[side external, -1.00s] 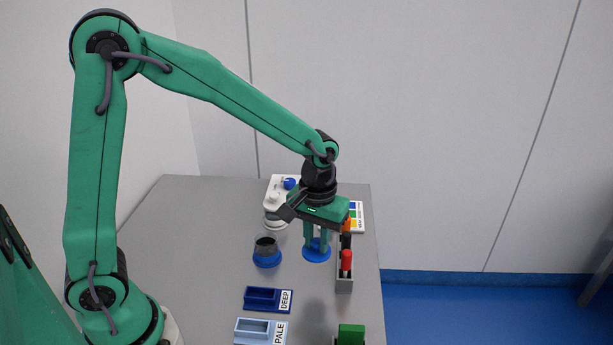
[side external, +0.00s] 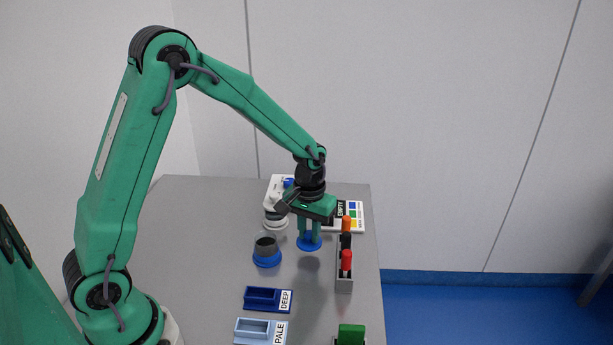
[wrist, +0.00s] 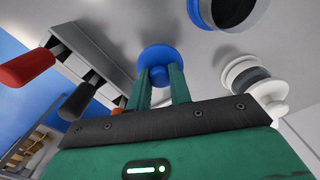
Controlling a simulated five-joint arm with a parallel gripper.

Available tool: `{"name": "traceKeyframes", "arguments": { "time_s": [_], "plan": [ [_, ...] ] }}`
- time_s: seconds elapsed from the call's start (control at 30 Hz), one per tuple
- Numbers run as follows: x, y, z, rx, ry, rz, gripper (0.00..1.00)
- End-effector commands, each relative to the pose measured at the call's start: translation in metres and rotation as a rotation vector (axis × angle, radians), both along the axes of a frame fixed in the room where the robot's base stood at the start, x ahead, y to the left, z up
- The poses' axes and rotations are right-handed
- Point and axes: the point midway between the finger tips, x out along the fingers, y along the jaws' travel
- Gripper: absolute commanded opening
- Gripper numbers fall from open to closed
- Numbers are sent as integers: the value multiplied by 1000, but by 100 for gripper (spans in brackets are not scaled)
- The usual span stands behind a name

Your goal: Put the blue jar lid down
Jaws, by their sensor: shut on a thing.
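A round blue jar lid (side external: 309,244) is between the fingertips of my gripper (side external: 309,235), which is shut on it. The lid also shows in the wrist view (wrist: 158,56), with the two green fingers of my gripper (wrist: 160,78) closed on its raised middle. In the side view the lid is close to the grey table; whether it touches the table I cannot tell. A jar with a blue base and dark contents (side external: 266,252) stands to the left of the lid, apart from it.
A grey rack (side external: 344,279) with orange, black and red items is to the right. Dark and light blue holders (side external: 259,299) (side external: 251,327) labelled DEEP and PALE are nearer the front. A white device (side external: 274,207) and a card marked EMPTY (side external: 350,221) are behind.

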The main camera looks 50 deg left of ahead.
Motion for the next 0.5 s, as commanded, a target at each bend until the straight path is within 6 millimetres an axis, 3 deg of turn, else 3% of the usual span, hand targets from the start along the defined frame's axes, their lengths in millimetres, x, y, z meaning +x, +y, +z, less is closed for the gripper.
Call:
{"name": "traceKeyframes", "arguments": {
  "time_s": [0.23, 0.5],
  "plan": [
    [-1, 0, -28, 0, 4, 0, 0],
    [-1, 0, -35, 0, 1, 0, 0]
  ]
}}
